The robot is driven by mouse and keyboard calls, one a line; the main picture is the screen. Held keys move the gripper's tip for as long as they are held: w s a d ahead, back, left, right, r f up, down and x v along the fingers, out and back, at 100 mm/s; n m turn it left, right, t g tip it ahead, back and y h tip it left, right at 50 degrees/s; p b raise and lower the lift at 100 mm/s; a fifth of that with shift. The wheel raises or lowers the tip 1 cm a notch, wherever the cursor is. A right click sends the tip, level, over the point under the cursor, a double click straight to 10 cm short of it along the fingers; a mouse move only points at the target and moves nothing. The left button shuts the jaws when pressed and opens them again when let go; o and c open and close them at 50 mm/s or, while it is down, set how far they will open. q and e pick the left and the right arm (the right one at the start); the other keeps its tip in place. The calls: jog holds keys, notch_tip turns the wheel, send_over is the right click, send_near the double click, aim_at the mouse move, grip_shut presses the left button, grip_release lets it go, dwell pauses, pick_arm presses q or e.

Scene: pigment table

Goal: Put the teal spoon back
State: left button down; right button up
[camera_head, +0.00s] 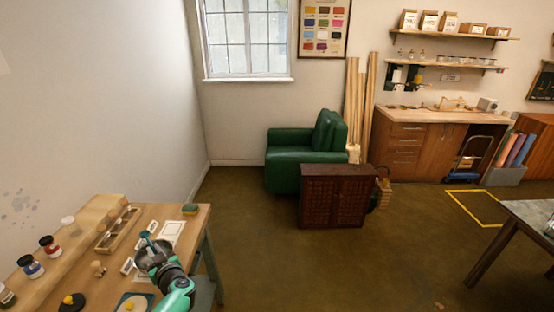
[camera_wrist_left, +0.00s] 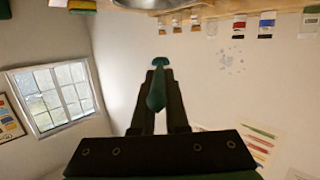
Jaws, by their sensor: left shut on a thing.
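The teal spoon (camera_head: 147,237) is above the left worktable in the head view. In the left wrist view the teal spoon (camera_wrist_left: 157,92) lies between the two dark fingers of my left gripper (camera_wrist_left: 160,78), which is shut on it. In the head view my left gripper (camera_head: 160,264) is beside and partly over a grey metal bowl (camera_head: 142,252). The bowl's edge also shows at the top of the left wrist view (camera_wrist_left: 150,4). I cannot tell whether the spoon touches the bowl. My right gripper is not in view.
A wooden compartment rack (camera_head: 118,230) stands behind the bowl on the worktable (camera_head: 195,232). Near it are white label cards, a sponge (camera_head: 190,209), a wooden knob-topped piece (camera_head: 98,268) and pigment jars (camera_head: 31,266) on a raised ledge. A white sheet (camera_head: 172,231) lies right of the rack.

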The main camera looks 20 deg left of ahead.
pick_arm(q)
jog(key=shift+d, duration=0.1)
jog(key=w+d+f+m+t+h, duration=0.2)
jog(key=d+f+m+t+h, duration=0.15)
jog(key=d, duration=0.95)
jog(key=w+d+f+m+t+h, duration=0.1)
jog(key=d+f+m+t+h, duration=0.3)
jog(key=d, duration=1)
jog(key=s+d+m+t+h, duration=0.1)
jog(key=s+d+m+h, duration=0.25)
jog(key=s+d, duration=0.55)
jog(key=s+d+m+t+h, duration=0.1)
jog(key=s+d+m+h, duration=0.3)
jog(key=d, duration=0.9)
jog(key=s+a+r+n+y, duration=0.3)
jog(key=a+r+n+y, duration=0.2)
jog(key=a+r, duration=0.6)
jog(key=s+a+r+p, duration=0.1)
jog(key=r+p, duration=1.1)
jog(key=p, duration=0.1)
jog(key=s+a+r+p, duration=0.1)
jog(key=s+r+p, duration=0.1)
jog(key=r+p, duration=1)
jog(key=shift+s+a+r+p, duration=0.2)
jog(key=shift+a+r+p, duration=0.1)
jog(key=shift+p, duration=0.4)
